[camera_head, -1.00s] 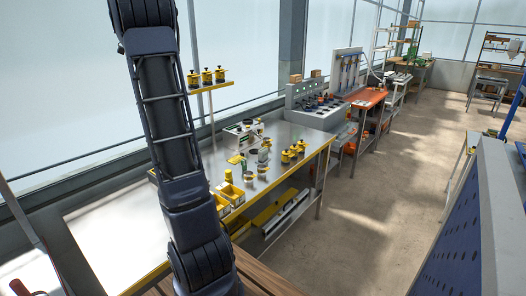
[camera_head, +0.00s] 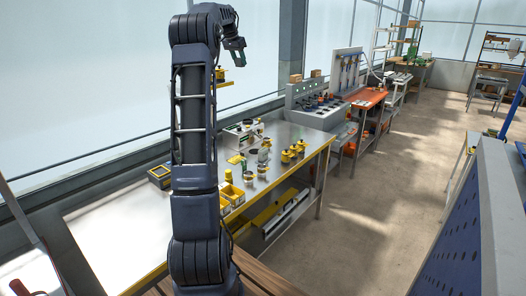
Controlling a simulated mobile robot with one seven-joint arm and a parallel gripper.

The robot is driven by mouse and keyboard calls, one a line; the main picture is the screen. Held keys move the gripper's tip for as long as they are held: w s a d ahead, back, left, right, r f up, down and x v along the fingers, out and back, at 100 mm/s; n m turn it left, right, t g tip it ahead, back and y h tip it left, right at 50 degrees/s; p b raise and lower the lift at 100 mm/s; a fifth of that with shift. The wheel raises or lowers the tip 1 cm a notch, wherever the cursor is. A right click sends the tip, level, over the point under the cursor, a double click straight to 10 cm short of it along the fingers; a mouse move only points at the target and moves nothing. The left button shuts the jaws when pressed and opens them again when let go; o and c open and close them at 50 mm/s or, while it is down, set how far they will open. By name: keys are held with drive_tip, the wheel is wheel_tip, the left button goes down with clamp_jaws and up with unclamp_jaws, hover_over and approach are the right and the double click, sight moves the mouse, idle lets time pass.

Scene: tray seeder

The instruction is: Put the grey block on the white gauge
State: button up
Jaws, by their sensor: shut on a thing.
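My gripper (camera_head: 239,55) is at the end of my raised arm, high above the far side of the bench and in front of the window. It has green parts and points down. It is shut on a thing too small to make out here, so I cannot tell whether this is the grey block. A low white device (camera_head: 234,137) at the back of the steel bench may be the white gauge; small dark and yellow items stand on or beside it. The gripper is well above the bench and apart from that device.
The steel bench (camera_head: 110,228) has a bare left part. Yellow bins (camera_head: 232,193), yellow-and-black pots (camera_head: 293,150) and small cups stand toward its right. A yellow-framed box (camera_head: 160,176) is at the back left.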

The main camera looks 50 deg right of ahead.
drive_tip(key=s+d, duration=0.7)
drive_tip(key=d, duration=0.2)
approach(264, 148)
drive_tip(key=shift+s+d+r, duration=0.1)
drive_tip(key=shift+s+d, duration=0.15)
drive_tip(key=shift+d, duration=0.6)
drive_tip(key=shift+f, duration=2.7)
drive_tip(key=o, duration=0.9)
drive_tip(key=shift+f, duration=0.1)
drive_tip(key=shift+o, duration=0.4)
drive_tip(key=v, duration=1.2)
drive_tip(key=shift+r, duration=0.2)
